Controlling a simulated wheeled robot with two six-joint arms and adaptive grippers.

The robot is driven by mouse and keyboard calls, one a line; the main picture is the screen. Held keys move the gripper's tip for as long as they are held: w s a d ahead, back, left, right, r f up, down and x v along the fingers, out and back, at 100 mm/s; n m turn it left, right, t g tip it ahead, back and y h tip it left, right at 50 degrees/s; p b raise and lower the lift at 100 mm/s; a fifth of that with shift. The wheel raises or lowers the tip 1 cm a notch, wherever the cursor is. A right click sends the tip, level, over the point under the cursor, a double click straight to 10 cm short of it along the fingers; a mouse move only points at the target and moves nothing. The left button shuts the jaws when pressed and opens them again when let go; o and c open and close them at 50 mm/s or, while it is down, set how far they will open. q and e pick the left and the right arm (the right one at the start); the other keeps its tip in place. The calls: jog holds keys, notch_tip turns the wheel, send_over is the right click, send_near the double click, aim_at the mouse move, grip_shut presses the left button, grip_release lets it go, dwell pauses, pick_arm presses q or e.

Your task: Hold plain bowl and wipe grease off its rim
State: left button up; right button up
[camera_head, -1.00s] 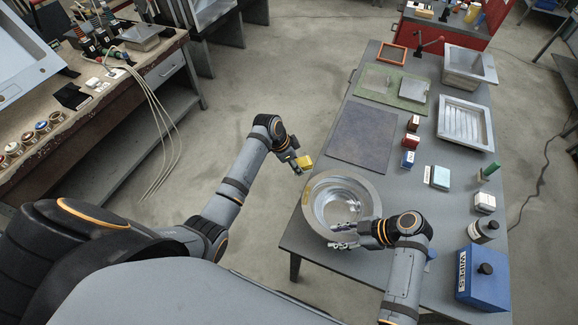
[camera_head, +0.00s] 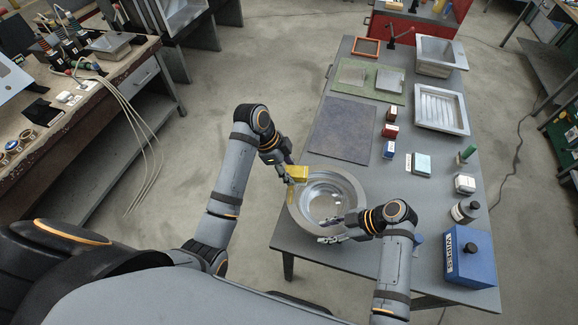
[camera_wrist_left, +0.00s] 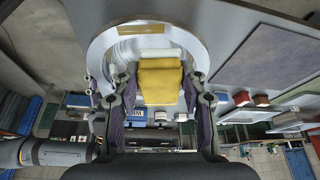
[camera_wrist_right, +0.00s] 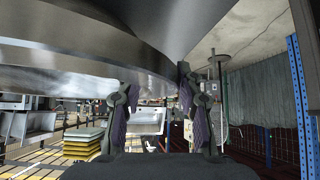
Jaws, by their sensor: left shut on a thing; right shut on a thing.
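The plain bowl (camera_head: 352,188) is a shiny metal bowl with a wide rim at the near left end of the grey table. My left gripper (camera_head: 290,177) is shut on a yellow cloth or sponge (camera_head: 299,173) at the bowl's upper left rim; I cannot tell whether it touches. The yellow piece (camera_wrist_left: 160,85) also shows between the fingers in the left wrist view, with a yellowish grease patch (camera_wrist_left: 145,29) on the rim beyond it. My right gripper (camera_head: 333,228) is shut on the bowl's near rim. The bowl's side (camera_wrist_right: 80,60) fills the top of the right wrist view.
A blue wipes box (camera_head: 470,258), a dark bottle (camera_head: 464,211) and several small blocks stand along the right side. A dark mat (camera_head: 342,132) lies beyond the bowl. Metal trays (camera_head: 441,110) are at the far right.

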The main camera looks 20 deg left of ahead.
pick_arm(q)
jog(key=shift+f, duration=2)
jog(key=shift+s+f, duration=0.2)
jog(key=shift+f, duration=0.8)
jog(key=shift+s+d, duration=0.1)
jog(key=shift+s, duration=0.25)
jog(key=shift+c, duration=0.4)
jog(key=shift+s+d, duration=0.2)
jog(key=shift+s, duration=0.8)
jog(key=shift+s+d, duration=0.15)
jog(key=shift+s, duration=0.85)
jog(key=shift+s+d, duration=0.2)
jog(key=shift+s, duration=0.8)
jog(key=shift+w+a, duration=0.65)
jog(key=shift+w, duration=2.95)
jog(key=shift+r, duration=4.15)
pick_arm(e)
jog(key=shift+f, duration=0.1)
